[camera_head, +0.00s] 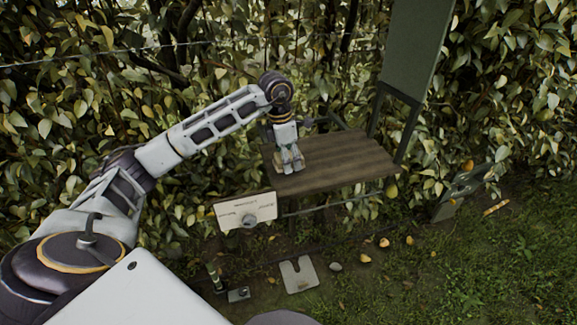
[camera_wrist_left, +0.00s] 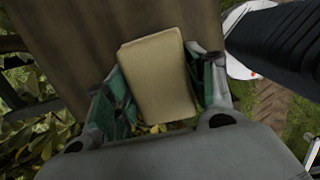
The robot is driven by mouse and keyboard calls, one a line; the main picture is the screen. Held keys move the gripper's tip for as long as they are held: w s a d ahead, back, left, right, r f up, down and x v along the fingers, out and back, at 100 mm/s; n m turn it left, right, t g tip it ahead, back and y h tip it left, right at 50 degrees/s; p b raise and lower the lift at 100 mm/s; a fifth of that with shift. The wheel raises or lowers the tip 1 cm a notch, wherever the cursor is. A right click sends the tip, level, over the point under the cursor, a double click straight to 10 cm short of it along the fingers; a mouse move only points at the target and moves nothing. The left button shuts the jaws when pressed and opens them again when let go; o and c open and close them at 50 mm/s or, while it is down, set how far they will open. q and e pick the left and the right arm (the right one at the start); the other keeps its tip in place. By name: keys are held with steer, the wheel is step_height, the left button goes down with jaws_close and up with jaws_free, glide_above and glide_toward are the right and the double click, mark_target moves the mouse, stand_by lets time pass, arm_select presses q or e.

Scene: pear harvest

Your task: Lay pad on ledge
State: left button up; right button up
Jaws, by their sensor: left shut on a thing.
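The ledge (camera_head: 350,162) is a brown plank shelf on a dark frame against the hedge; its brown surface also fills the upper left of the left wrist view (camera_wrist_left: 75,40). My left gripper (camera_head: 288,166) points down over the ledge's left part. It is shut on the pad (camera_wrist_left: 158,78), a beige rounded rectangular block between the green-lined fingers. In the head view the pad is mostly hidden by the fingers. I cannot tell whether the pad touches the ledge. My right gripper is not in view.
A white sign (camera_head: 232,212) with a round grey knob hangs at the ledge's front left. A dark green panel (camera_head: 415,45) rises behind its right end. A notched pale plate (camera_head: 298,275), a stone (camera_head: 335,267) and several pears lie on the ground. The ledge's right part is clear.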

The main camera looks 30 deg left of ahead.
arm_select(q)
steer(key=shift+f, duration=1.55)
steer(key=shift+f, duration=0.2)
steer(key=o, duration=1)
steer(key=shift+c, duration=0.2)
steer(key=shift+r, duration=0.15)
steer(key=shift+s+a+r+b, duration=0.1)
steer(key=shift+s+a+r, duration=0.1)
steer(key=shift+r, duration=1.8)
steer(key=shift+s+a+r+b, duration=0.1)
steer(key=shift+s+a+r, duration=0.15)
steer(key=shift+r, duration=1.75)
steer(key=shift+s+a+r+b, duration=0.1)
steer(key=shift+s+a+r, duration=0.1)
steer(key=shift+r, duration=1.8)
steer(key=shift+s+f, duration=0.1)
